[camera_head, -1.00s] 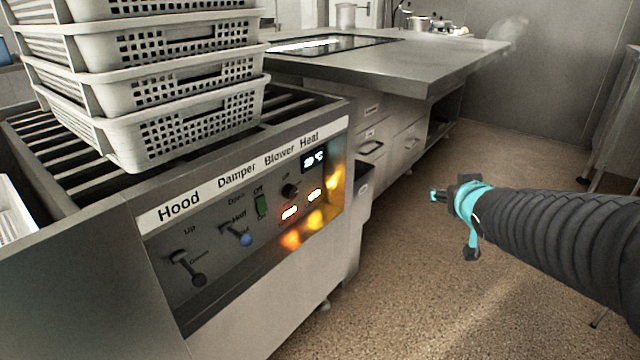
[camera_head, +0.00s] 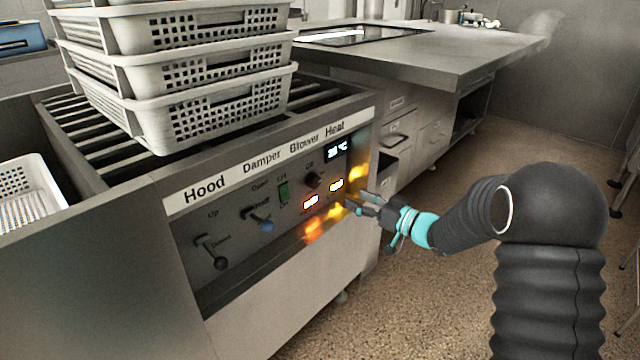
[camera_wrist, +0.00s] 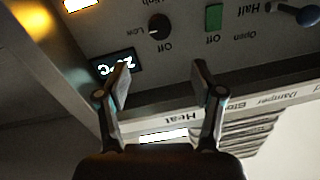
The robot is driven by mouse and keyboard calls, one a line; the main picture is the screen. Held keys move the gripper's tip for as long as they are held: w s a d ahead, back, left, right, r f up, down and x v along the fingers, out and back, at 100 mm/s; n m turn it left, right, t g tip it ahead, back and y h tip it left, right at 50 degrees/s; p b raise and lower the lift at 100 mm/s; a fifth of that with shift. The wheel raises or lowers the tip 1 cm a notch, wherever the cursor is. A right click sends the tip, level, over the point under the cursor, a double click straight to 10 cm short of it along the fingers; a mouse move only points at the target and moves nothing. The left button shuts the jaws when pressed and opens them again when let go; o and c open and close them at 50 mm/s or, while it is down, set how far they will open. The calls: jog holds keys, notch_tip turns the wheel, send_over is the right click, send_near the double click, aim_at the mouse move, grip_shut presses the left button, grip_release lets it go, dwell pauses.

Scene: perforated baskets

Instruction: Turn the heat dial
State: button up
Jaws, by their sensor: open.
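The heat dial (camera_head: 312,179) is a small round black knob on the dark front panel, between the green switch and the lit display. In the wrist view the dial (camera_wrist: 160,27) appears upside down, with Off, Low and High marks around it. My gripper (camera_head: 352,205) is at the panel's right end, to the right of and below the dial in the head view. In the wrist view my gripper (camera_wrist: 162,78) has its fingers apart with nothing between them. The dial lies beyond the fingertips, apart from them. The exact gap to the panel is hard to tell.
A green switch (camera_head: 283,192), a blue-tipped lever (camera_head: 263,224) and a dark lever (camera_head: 213,253) are left of the dial. Stacked white baskets (camera_head: 190,110) stand above.

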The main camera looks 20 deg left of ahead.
aim_at(317, 182)
jog(key=x, duration=1.3)
jog(key=shift+p, duration=0.35)
jog(key=c, duration=1)
jog(key=shift+d, duration=0.1)
jog(key=shift+c, duration=0.7)
